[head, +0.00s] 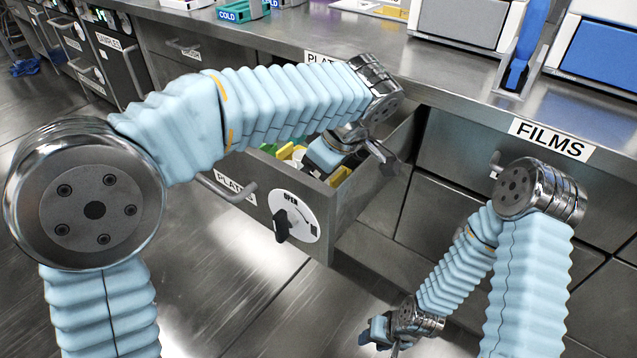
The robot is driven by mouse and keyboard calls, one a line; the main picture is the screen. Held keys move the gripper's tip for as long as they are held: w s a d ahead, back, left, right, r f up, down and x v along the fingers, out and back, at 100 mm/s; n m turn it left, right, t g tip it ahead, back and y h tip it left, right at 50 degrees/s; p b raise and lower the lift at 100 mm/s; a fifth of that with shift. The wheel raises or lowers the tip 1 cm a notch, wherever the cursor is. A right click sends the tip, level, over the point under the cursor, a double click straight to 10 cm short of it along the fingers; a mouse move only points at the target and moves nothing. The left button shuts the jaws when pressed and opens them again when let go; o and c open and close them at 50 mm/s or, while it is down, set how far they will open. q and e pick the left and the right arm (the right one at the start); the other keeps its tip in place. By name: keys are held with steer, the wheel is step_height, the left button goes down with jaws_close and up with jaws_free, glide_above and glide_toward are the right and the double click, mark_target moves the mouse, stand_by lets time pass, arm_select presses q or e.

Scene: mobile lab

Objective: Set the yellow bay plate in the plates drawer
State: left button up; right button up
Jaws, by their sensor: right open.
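The plates drawer (322,212) is pulled open below the counter, with a PLATES label and a round dial marked OPEN on its front. Yellow, white and green pieces lie inside it. One yellow piece (340,175) shows close to my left gripper (322,157), another farther left. I cannot tell which is the bay plate or whether it is held. My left gripper reaches down into the drawer, its fingertips hidden. My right gripper (384,338) is open and low near the bottom edge of the view, outside the drawer and away from the pieces.
The steel counter (300,35) carries a COLD rack (238,12) and white units with grey and blue fronts on the right. A FILMS label (550,138) marks the counter edge at right. Closed drawers stand at far left. The floor left of the open drawer is clear.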

arm_select(q)
steer(key=shift+f, duration=1.2)
steer(key=o, duration=0.8)
steer(key=shift+f, duration=0.15)
steer(key=shift+r, duration=0.3)
steer(key=p+v, duration=0.2)
steer(key=v, duration=0.9)
steer(key=shift+s+d+r, duration=0.15)
steer(key=shift+d+r, duration=0.05)
steer(key=shift+r, duration=0.1)
